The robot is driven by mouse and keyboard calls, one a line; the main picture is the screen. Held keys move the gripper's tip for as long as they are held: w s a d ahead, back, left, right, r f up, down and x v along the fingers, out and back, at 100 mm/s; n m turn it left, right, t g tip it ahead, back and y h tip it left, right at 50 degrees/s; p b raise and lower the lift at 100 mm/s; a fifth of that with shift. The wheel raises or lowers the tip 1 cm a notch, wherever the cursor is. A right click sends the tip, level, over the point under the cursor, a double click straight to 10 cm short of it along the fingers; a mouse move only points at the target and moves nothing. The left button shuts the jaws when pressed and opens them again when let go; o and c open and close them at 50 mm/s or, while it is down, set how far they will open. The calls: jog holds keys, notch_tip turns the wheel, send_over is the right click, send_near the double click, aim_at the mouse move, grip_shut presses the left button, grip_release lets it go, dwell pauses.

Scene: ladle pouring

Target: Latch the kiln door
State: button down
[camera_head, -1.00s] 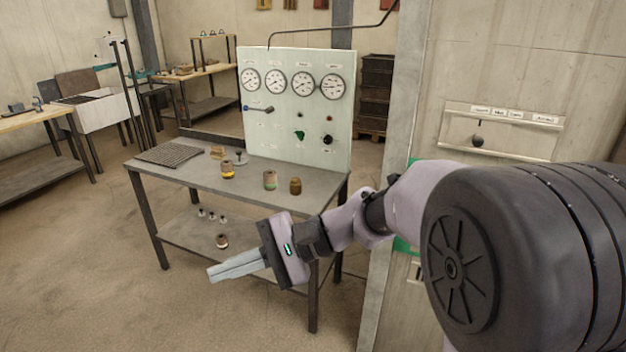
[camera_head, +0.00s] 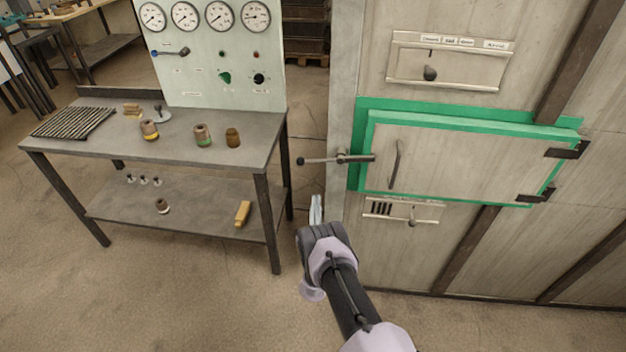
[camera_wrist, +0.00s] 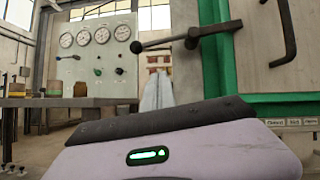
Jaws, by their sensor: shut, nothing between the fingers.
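The kiln door (camera_head: 460,160) is a pale panel in a green frame at the right of the head view, with dark hinges on its right side. It appears to sit flush in its frame. A dark latch lever (camera_head: 335,159) with a ball end sticks out leftward, near level, from the door's left edge; it also shows in the wrist view (camera_wrist: 188,37). A curved dark handle (camera_head: 395,163) is on the door, right of the lever. My gripper (camera_head: 316,210) is shut and empty, below the lever's ball end and apart from it. Its fingers (camera_wrist: 157,92) point up in the wrist view.
A metal table (camera_head: 185,155) with small pots and a gauge panel (camera_head: 215,50) stands at the left. Slotted plates with knobs sit above (camera_head: 450,62) and below (camera_head: 403,210) the door. Floor between table and kiln is clear.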

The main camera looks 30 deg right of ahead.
aim_at(334, 160)
jog(key=w+d+r+b, duration=0.2)
jog(key=w+r, duration=0.3)
jog(key=r, duration=0.2)
jog(key=shift+w+r, duration=0.15)
jog(key=shift+w, duration=0.15)
jog(key=shift+w+a+r, duration=0.1)
jog(key=shift+a+r, duration=0.05)
jog(key=shift+r, duration=0.25)
jog(key=shift+w+a+r, duration=0.1)
jog(key=shift+a+r, duration=0.05)
jog(key=shift+r, duration=0.25)
